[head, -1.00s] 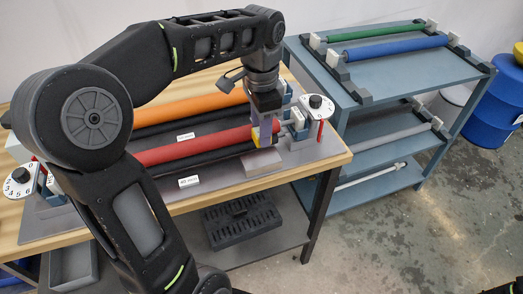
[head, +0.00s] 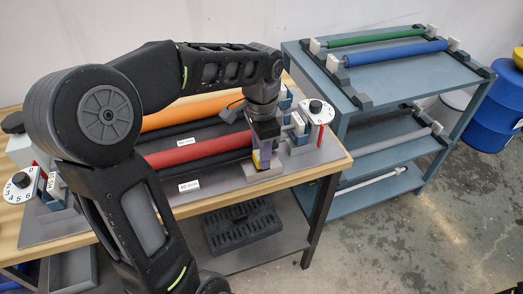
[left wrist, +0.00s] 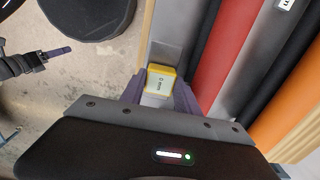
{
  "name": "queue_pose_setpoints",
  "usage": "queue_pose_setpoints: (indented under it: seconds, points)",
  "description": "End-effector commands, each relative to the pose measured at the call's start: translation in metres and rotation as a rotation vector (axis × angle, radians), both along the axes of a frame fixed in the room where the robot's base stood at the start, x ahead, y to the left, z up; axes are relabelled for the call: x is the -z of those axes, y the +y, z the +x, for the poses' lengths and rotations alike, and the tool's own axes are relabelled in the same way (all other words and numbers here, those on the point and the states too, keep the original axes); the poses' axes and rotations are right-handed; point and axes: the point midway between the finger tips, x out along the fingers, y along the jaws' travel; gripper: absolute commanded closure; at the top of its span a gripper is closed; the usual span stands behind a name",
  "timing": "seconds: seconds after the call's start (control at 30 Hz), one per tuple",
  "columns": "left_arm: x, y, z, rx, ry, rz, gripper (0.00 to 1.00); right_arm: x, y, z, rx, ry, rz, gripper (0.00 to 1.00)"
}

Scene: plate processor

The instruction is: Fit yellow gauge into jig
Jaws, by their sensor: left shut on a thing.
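My left gripper (head: 261,155) is shut on the yellow gauge (head: 257,161) and points down at the front right of the bench. In the left wrist view the gauge (left wrist: 161,82) shows its yellow rim and pale labelled face between the purple fingers. The grey block that looks like the jig (head: 272,176) is directly below the gripper on the metal plate; part of it (left wrist: 166,53) shows beyond the gauge. I cannot tell whether the gauge touches it. What seems to be my right gripper (left wrist: 55,52) is at the left of the left wrist view, its opening unclear.
A red roller (head: 190,149) and an orange roller (head: 185,113) lie behind the gripper. A white dial (head: 317,112) stands to its right. A blue rack (head: 345,105) holds green, blue and grey rollers. A black crate (head: 240,228) sits on the shelf below.

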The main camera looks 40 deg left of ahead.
Motion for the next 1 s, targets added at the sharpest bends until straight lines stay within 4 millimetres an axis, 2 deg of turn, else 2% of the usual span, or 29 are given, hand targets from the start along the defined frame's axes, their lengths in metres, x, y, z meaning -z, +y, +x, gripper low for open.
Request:
queue_pose_setpoints:
  seconds: [0.3,0.33,0.43,0.77,0.87,1.0]
  points:
    - [0.008,0.000,0.000,0.000,0.000,0.000,1.00,0.005,0.000,0.000,0.000,0.000,0.000,0.42]
    - [0.007,0.000,0.000,0.000,0.000,0.000,0.61,0.004,0.000,0.000,0.000,0.000,0.000,0.42]
    - [0.006,0.000,0.000,0.000,0.000,0.000,0.53,0.004,0.000,0.000,0.000,0.000,0.000,0.42]
    - [0.002,0.000,0.000,0.000,-0.001,0.001,0.53,0.001,0.000,0.000,0.000,0.000,0.000,0.42]
    - [-0.005,0.000,0.001,0.000,-0.003,0.001,0.53,-0.001,0.000,0.000,0.000,0.000,0.000,0.42]
    - [-0.025,0.000,0.001,0.001,-0.005,0.002,0.53,-0.001,0.000,0.000,0.000,0.000,0.000,0.42]
